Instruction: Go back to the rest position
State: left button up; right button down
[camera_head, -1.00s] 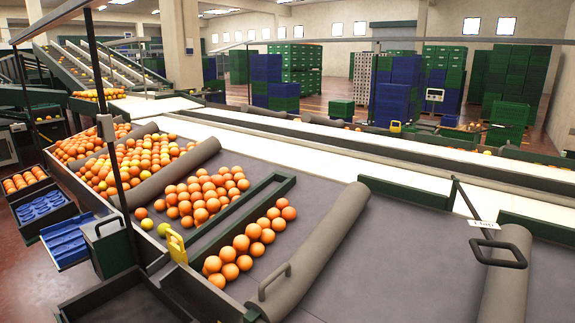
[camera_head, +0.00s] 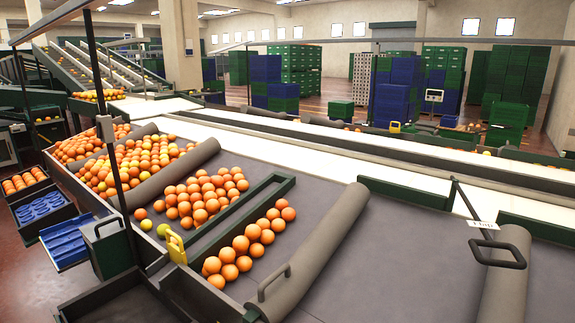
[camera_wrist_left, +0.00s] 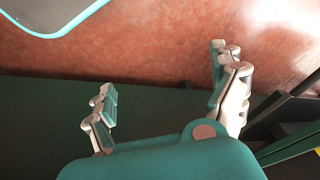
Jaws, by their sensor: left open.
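My left gripper (camera_wrist_left: 163,82) shows in the left wrist view with its two fingers spread apart. It is open, and nothing is between the fingers. Beyond it are a dark green surface and a reddish floor. Neither gripper shows in the head view. There, oranges (camera_head: 203,197) lie in a group on the grey sorting table (camera_head: 375,265). A row of oranges (camera_head: 248,245) lies between a green divider (camera_head: 243,212) and a grey padded roller (camera_head: 318,254). More oranges (camera_head: 130,160) fill the far left section.
A black bin (camera_head: 125,303) stands at the table's front edge. Blue trays (camera_head: 66,243) and a crate of oranges (camera_head: 24,181) are at the left. White conveyor belts (camera_head: 340,155) run behind the table. Stacked green and blue crates (camera_head: 395,100) stand at the back.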

pick_arm(q)
jog(key=s+a+f+g, duration=0.1)
jog(key=s+f, duration=0.3)
jog(key=f, duration=0.5)
jog(key=s+f, duration=0.4)
jog(key=f, duration=0.4)
jog(key=s+a+f, duration=0.2)
jog(key=s+f, duration=0.6)
jog(key=s, duration=0.2)
jog(key=shift+s+f+g, duration=0.15)
jog(key=shift+s+g, duration=0.05)
jog(key=shift+g, duration=0.1)
